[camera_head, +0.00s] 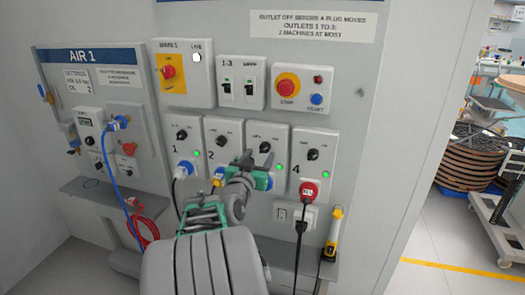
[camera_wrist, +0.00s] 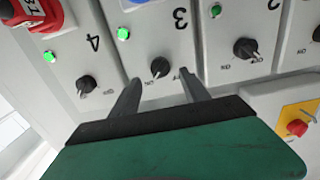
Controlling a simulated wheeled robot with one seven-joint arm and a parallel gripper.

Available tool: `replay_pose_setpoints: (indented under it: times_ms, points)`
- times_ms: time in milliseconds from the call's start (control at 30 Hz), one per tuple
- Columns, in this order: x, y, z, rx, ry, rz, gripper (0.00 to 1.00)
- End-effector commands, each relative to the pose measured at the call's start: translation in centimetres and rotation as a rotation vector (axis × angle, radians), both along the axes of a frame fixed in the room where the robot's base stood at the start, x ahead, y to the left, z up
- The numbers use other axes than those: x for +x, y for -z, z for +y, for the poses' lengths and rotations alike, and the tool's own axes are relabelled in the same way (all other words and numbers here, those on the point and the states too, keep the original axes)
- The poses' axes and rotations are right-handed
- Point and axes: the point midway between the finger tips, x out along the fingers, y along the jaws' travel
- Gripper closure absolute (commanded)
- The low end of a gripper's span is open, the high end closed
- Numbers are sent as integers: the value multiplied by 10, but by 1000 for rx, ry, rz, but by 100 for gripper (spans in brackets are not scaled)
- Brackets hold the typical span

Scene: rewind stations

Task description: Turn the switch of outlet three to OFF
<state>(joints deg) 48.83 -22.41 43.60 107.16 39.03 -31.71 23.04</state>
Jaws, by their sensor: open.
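Outlet three's dark rotary switch (camera_wrist: 159,68) is on its pale panel in the wrist view, which is upside down. Its pointer leans down and left, toward the label that looks like ON. A green lamp (camera_wrist: 123,33) is lit on the same panel. My gripper (camera_wrist: 160,88) is open and empty, with one finger to each side just below the switch; contact cannot be told. The right finger partly covers the other label. In the head view, my gripper (camera_head: 250,162) is in front of outlet three's panel (camera_head: 250,128), hiding its lower part; the switch (camera_head: 265,147) shows above.
Switch two (camera_wrist: 246,48) and switch four (camera_wrist: 86,85) flank switch three closely. A red plug (camera_head: 309,190) is in outlet four. Above are breakers (camera_head: 241,82) and a red stop button (camera_head: 287,86). A narrow shelf (camera_head: 275,250) runs below, with a yellow tool (camera_head: 333,232).

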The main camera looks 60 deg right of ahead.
Motion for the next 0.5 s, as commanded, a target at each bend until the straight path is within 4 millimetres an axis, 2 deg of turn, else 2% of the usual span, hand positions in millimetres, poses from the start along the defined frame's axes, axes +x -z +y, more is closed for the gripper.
replay_pose_setpoints:
  times_ms: [100, 200, 500]
  points:
    - [3, -2, -23, 2, 2, 1, 46]
    - [6, -1, -36, 2, 0, 2, 46]
    - [8, 0, -42, 2, -4, 0, 46]
